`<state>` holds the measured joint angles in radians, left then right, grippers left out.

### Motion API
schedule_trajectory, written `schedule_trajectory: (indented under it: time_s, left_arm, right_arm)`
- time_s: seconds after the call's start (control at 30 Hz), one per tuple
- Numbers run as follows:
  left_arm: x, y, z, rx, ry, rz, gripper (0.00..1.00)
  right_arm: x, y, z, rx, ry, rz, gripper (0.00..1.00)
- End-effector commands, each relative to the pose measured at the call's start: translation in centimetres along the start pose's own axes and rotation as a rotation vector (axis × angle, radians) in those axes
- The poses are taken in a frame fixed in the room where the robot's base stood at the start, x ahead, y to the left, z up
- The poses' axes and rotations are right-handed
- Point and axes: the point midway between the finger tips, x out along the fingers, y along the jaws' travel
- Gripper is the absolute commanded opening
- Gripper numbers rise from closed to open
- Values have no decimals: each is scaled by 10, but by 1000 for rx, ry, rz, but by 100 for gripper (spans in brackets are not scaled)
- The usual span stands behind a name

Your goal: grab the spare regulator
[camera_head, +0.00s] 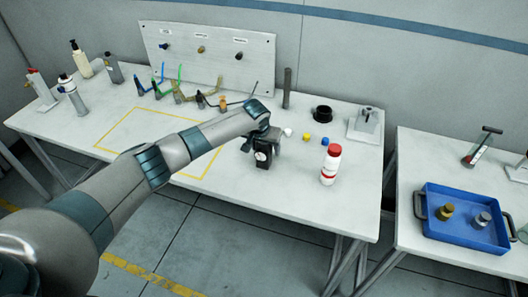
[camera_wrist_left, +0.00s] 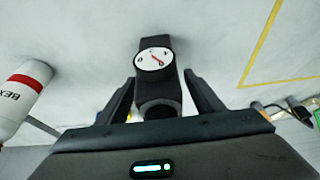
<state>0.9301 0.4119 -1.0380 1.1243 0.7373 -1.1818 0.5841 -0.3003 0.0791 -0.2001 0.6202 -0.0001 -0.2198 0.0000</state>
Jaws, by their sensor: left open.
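The regulator, a black block with a round white dial and a red needle, stands on the white table in the head view (camera_head: 263,157). It fills the middle of the left wrist view (camera_wrist_left: 155,58), with a dark round part below the dial. My left gripper (camera_head: 262,143) comes down over it from above. In the left wrist view, the left gripper's fingers (camera_wrist_left: 160,82) are apart, one on each side of the regulator. A gap shows on both sides near the tips. My right gripper is in neither view.
A white bottle with a red cap (camera_head: 331,164) stands right of the regulator. Small yellow and blue pieces (camera_head: 306,138) lie behind it. A blue tray (camera_head: 470,238) sits on the right table. The front table strip is clear.

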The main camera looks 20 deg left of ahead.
Motion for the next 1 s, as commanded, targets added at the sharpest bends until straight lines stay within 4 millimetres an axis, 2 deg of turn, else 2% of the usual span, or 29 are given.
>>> schedule_trajectory:
  time_s: [0.43, 0.47, 0.6, 0.7, 1.0]
  left_arm:
    - [0, 0, 0, 0, 0, 0, 61]
    - [0, 0, 0, 0, 0, 0, 59]
    - [0, 0, 0, 0, 0, 0, 25]
    - [0, 0, -1, 0, 2, 0, 5]
    - [-2, 0, -2, 0, 2, 0, 5]
  right_arm:
    - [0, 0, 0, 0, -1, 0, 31]
    - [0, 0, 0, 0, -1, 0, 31]
    - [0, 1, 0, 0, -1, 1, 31]
    - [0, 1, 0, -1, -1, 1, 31]
    - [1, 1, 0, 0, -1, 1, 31]
